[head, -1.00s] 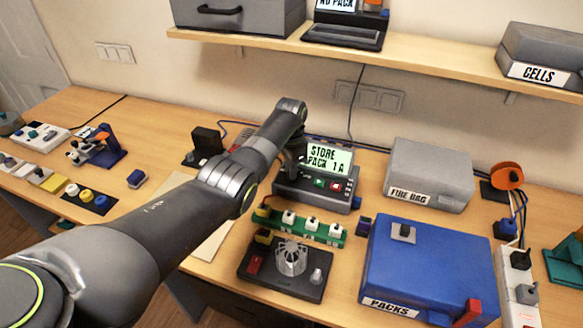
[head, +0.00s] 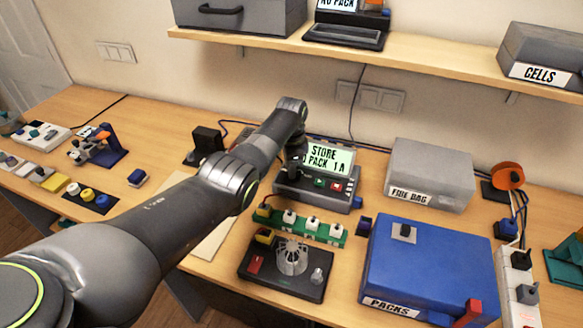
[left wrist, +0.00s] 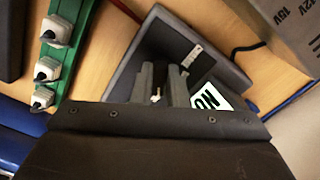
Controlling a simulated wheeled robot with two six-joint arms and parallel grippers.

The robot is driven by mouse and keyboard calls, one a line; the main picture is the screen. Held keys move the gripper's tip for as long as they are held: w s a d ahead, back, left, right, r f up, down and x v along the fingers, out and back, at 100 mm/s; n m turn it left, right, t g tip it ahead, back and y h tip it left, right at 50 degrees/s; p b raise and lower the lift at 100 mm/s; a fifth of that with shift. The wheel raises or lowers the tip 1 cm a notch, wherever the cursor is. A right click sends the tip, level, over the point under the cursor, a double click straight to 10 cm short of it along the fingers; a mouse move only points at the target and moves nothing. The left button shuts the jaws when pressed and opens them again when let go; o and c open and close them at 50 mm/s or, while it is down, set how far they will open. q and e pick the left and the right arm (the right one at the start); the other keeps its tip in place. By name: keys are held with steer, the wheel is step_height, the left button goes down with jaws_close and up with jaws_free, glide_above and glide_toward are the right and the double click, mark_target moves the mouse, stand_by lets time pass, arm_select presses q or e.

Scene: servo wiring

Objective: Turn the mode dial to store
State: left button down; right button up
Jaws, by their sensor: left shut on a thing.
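The charger (head: 325,192) stands at mid-table with its screen (head: 329,158) lit. The screen reads STORE on top and, partly covered, "O PACK 1A" below. My left gripper (head: 292,172) is down at the left of the charger's sloped front, beside the green and red buttons. The mode dial is hidden behind it in the head view. In the left wrist view, the fingers of my left gripper (left wrist: 161,86) are shut on the dial at the charger's panel; only a small pale bit shows between them. My right gripper is not in view.
A green strip (head: 325,233) with several white plugs lies just in front of the charger. A black tray (head: 310,288) with a grey fan-shaped part is nearer. The blue PACKS box (head: 440,262) and grey FIRE BAG box (head: 431,172) stand to the right.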

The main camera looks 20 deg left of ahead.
arm_select(q)
steer(key=c, duration=1.4)
jaws_free()
steer(key=shift+c, duration=0.2)
steer(key=shift+r, duration=0.55)
step_height(320, 180, up, 16)
steer(key=b, duration=0.1)
steer(key=shift+r, duration=0.25)
steer(key=shift+f, duration=0.15)
